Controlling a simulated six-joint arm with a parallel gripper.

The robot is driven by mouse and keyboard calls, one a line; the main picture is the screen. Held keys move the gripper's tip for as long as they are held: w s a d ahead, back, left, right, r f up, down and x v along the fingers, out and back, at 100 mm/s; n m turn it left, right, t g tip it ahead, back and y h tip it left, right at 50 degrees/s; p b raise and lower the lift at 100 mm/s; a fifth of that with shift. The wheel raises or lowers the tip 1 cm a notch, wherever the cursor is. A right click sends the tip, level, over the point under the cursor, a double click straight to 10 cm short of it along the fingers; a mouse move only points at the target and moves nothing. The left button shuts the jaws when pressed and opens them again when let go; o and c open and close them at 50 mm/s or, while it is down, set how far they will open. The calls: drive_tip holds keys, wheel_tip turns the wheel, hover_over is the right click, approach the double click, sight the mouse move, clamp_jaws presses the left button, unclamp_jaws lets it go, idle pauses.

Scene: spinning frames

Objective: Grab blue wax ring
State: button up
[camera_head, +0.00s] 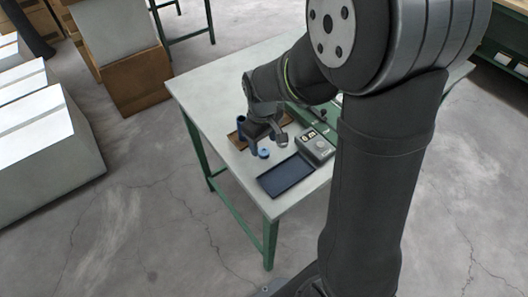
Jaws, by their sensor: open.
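A small blue ring (264,153), which looks like the wax ring, lies on the light grey tabletop (202,90) near its front left part. My gripper (268,146) is open just above and around the ring's spot, with one finger to its left and one to its right. The view is small, so I cannot tell whether a finger touches the ring. The jaws hold nothing that I can see.
A dark blue tray (286,175) lies in front of the ring. A grey device with a dial (316,147) stands to the right. A brown tray (238,139) and a dark blue cylinder (241,123) are behind my gripper. The table's left side is clear.

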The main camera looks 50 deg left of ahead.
sight(264, 151)
drive_tip(key=shift+w+f, duration=0.1)
drive_tip(key=shift+f, duration=1.8)
drive_tip(key=c, duration=1.1)
drive_tip(key=shift+o, duration=0.2)
drive_tip(key=shift+r, duration=0.1)
